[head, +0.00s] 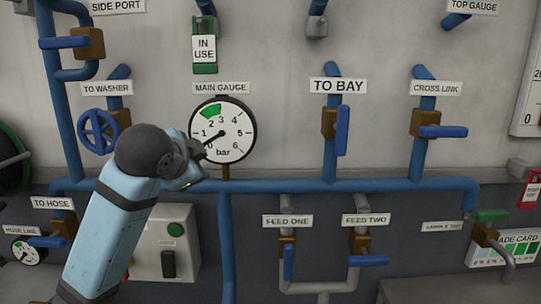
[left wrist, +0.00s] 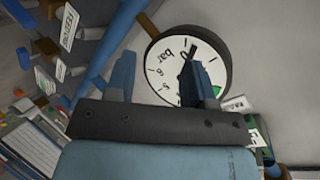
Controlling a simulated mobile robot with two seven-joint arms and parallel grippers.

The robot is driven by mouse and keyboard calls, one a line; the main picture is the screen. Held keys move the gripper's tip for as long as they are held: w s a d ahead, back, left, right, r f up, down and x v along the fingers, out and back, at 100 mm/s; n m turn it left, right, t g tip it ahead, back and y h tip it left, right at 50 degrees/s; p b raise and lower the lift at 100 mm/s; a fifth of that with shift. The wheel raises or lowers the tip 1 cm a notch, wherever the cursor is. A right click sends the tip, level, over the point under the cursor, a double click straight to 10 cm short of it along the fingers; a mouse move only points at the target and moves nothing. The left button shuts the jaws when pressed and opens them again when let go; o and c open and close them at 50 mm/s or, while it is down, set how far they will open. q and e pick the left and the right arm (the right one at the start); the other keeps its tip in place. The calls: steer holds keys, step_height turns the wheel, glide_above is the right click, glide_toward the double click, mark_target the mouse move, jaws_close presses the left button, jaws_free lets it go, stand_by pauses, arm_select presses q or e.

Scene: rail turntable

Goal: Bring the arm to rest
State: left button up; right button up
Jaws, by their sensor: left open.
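My left arm (head: 112,225) comes up from the lower left in the head view, its dark wrist joint in front of the pipework below the TO WASHER label. My left gripper (head: 190,168) is partly hidden behind the wrist, at the lower left of the main gauge. In the left wrist view my left gripper (left wrist: 161,78) has its two fingers apart, with nothing seen between them but the background and the gauge face. The main gauge (head: 231,133) also shows in the left wrist view (left wrist: 172,62), partly behind one finger. My right gripper is not in view.
Blue pipes line the wall. The TO BAY handle (head: 342,131) is vertical; the CROSS LINK handle (head: 445,132) is horizontal. The FEED ONE handle (head: 288,262) is vertical; the FEED TWO handle (head: 368,261) is horizontal. A blue handwheel (head: 86,124) and switch box (head: 150,240) are near my arm.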

arm_select(q)
steer(key=s+a+f+n+g, duration=0.15)
steer(key=s+f, duration=0.25)
steer(key=f, duration=0.5)
steer(key=s+a+f+n+g, duration=0.15)
steer(key=s+f, duration=0.25)
steer(key=f, duration=0.5)
steer(key=s+a+f+n+g, duration=0.15)
steer(key=s+f, duration=0.25)
steer(key=f, duration=0.5)
steer(key=s+a+f+n+g+y, duration=0.1)
steer(key=s+a+f+n, duration=0.1)
steer(key=s+f, duration=0.45)
steer(key=s+a+f+n+g, duration=0.2)
steer(key=s+f, duration=0.1)
steer(key=s, duration=0.7)
steer(key=s+a+f+n+g+y, duration=0.1)
steer(key=s+a+f+n, duration=0.2)
steer(key=s+f, duration=0.35)
steer(key=w+d+f+m+t+h+p, duration=0.1)
steer(key=w+d+f+t+h+p, duration=0.2)
steer(key=d+f+t+p, duration=0.3)
steer(key=shift+w+d+t, duration=0.45)
steer(key=shift+w+t, duration=0.1)
steer(key=shift+t, duration=0.1)
steer(key=shift+m, duration=0.25)
